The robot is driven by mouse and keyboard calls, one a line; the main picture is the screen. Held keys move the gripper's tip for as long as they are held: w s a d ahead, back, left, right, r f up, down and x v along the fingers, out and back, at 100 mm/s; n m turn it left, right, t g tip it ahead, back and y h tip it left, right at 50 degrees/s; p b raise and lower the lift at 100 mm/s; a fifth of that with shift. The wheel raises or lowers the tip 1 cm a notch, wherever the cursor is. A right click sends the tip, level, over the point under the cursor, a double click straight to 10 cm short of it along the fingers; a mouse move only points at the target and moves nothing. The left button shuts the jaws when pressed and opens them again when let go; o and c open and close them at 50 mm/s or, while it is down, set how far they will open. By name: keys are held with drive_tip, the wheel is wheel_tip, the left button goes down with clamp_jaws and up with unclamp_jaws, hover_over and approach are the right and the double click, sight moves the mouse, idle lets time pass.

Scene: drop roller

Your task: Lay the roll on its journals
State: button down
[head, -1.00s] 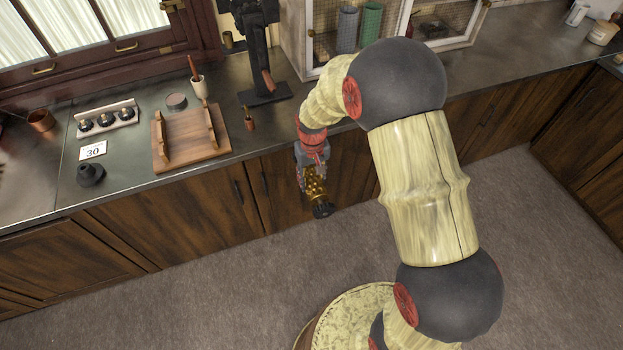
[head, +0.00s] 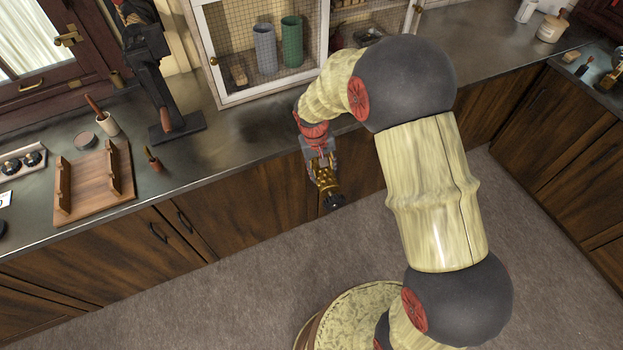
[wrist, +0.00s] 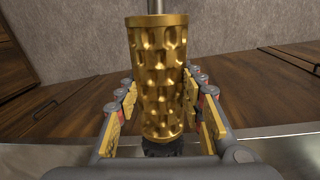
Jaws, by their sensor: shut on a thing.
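My gripper (head: 322,172) is shut on the roll (head: 326,182), a brass-coloured cylinder with a dimpled surface. In the wrist view the roll (wrist: 160,75) stands lengthwise between the jaws, with a thin metal shaft at its far end and a dark knurled piece at its near end. In the head view it hangs tilted in front of the cabinet doors, clear of the counter. A wooden stand (head: 93,192) with two upright side pieces sits on the counter at the left, well away from the roll. Whether these uprights are the journals' seats cannot be told.
A black press-like tool (head: 152,75) stands behind the stand. A mesh-fronted cabinet (head: 225,60) holds grey and green cylinders. Counter right of the stand is partly clear.

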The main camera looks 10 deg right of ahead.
drive_tip(key=w+a+r+n+t+h+p, duration=0.25)
drive_tip(key=r+p, duration=0.25)
drive_tip(key=r, duration=1.3)
drive_tip(key=w+a+r+n+t+h+p, duration=0.1)
drive_tip(key=w+a+r+n+t+p, duration=0.35)
drive_tip(key=r, duration=1.35)
drive_tip(key=w+a+r+n+g+h+p, duration=0.15)
drive_tip(key=r+p, duration=0.55)
drive_tip(key=r, duration=1.1)
drive_tip(key=s+r+n+t+y+p, duration=0.2)
drive_tip(key=s+r+n+t+y, duration=0.1)
drive_tip(key=r, duration=1.3)
drive_tip(key=s+r+n+t+y+p, duration=0.2)
drive_tip(key=s+r+n+t+y, duration=0.2)
drive_tip(key=r, duration=1.2)
drive_tip(key=s+r+n+t+y+p, duration=0.3)
drive_tip(key=r+t, duration=0.4)
drive_tip(key=r, duration=0.9)
drive_tip(key=shift+s+a+r+n+y, duration=0.35)
drive_tip(key=shift+s+n, duration=0.2)
drive_tip(key=shift+n, duration=0.3)
drive_tip(key=shift+r, duration=0.1)
drive_tip(key=shift+t, duration=0.65)
